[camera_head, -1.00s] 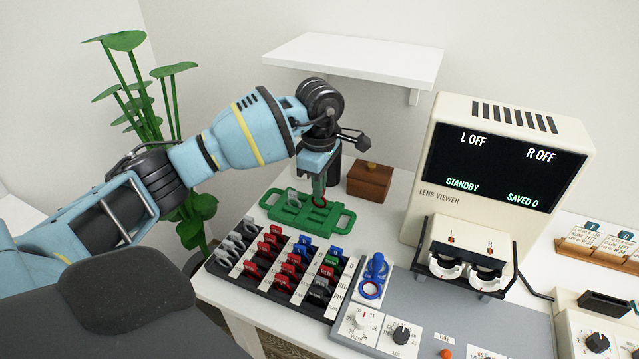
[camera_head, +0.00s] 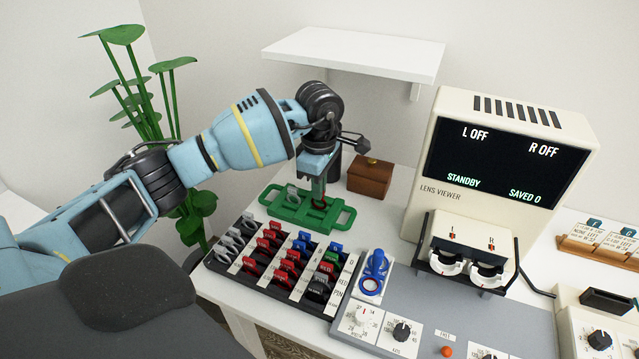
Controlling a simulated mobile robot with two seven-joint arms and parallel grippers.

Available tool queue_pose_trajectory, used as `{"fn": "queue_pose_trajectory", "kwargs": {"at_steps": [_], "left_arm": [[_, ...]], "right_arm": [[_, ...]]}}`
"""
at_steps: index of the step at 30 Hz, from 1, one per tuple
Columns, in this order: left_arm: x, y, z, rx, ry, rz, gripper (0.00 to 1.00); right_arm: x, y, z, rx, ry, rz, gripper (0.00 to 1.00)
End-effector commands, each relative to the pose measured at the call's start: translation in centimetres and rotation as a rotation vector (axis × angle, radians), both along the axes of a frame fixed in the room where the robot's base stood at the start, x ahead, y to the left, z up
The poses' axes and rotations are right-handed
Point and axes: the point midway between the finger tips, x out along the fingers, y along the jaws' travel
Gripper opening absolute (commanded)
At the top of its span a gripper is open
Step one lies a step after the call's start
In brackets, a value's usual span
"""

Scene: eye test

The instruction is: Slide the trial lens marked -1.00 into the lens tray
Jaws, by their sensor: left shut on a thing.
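The green lens tray (camera_head: 298,215), with a handle at each end, stands on the table left of the viewer. My left gripper (camera_head: 319,183) points down over the tray's right half. My right gripper is out of view.
A black lens rack (camera_head: 262,283) with several red, grey, blue and green lenses stands in front of the tray. A brown box (camera_head: 370,178) is behind it. The lens viewer (camera_head: 508,140) reads STANDBY. A white shelf (camera_head: 355,53) hangs above.

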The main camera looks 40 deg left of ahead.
Motion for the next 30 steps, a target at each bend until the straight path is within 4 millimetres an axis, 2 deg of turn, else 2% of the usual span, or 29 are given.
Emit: {"fn": "queue_pose_trajectory", "kwargs": {"at_steps": [15,24,25,30], "left_arm": [[0.0,0.0,-1.4,0.001,0.001,0.0,0.0],[0.0,0.0,-1.4,0.0,0.0,0.0,0.0],[0.0,0.0,-1.4,0.0,0.0,0.0,0.09],[0.0,0.0,-1.4,0.0,0.0,0.0,0.32]], "right_arm": [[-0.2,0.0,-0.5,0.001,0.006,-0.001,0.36],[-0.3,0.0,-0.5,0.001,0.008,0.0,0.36],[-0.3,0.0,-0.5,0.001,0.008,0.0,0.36],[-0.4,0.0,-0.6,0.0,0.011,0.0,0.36]]}}
